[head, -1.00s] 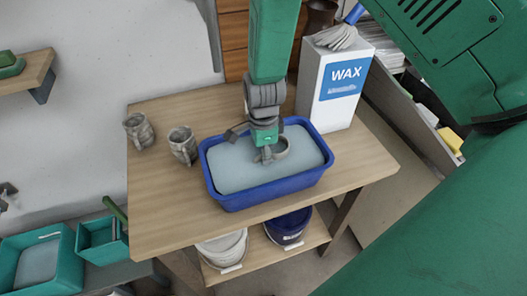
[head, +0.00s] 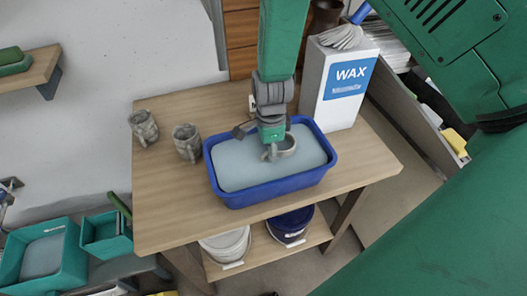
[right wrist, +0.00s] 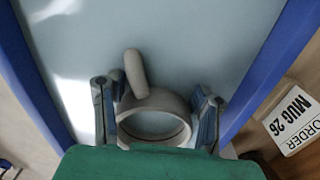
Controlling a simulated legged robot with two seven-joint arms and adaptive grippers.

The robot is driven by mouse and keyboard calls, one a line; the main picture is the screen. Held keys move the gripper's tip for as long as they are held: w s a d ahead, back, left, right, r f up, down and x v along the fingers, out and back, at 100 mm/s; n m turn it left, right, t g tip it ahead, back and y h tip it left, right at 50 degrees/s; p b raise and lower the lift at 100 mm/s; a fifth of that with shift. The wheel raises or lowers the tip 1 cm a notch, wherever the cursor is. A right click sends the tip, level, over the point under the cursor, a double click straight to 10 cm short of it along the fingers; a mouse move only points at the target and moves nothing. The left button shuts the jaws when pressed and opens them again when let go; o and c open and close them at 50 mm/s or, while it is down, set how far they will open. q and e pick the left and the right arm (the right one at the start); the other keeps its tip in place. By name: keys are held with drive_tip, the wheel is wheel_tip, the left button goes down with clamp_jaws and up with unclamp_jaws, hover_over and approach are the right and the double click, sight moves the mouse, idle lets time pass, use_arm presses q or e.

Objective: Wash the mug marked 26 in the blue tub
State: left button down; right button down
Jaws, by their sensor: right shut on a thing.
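The blue tub (head: 272,190) stands on the wooden table, full of pale grey-blue water (head: 240,165). My right gripper (head: 277,150) reaches down into the tub from above and is shut on a grey mug (head: 287,144). In the right wrist view the gripper (right wrist: 158,115) has one finger on each side of the mug (right wrist: 175,100), whose round opening and handle (right wrist: 136,72) show. The mug's lower part is hidden, and no number can be read on it. A card (right wrist: 292,122) beside the tub reads "ORDER MUG 26". My left gripper is not in view.
Two grey mugs (head: 143,127) (head: 187,143) stand on the table (head: 165,215) left of the tub. A white WAX box (head: 335,100) stands close behind the tub at the right. White and blue buckets (head: 290,222) sit on the shelf below. The table's front left is clear.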

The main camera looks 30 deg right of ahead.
drive_tip(key=shift+r+p, duration=1)
drive_tip(key=shift+r, duration=3.7)
drive_tip(key=shift+r, duration=2.3)
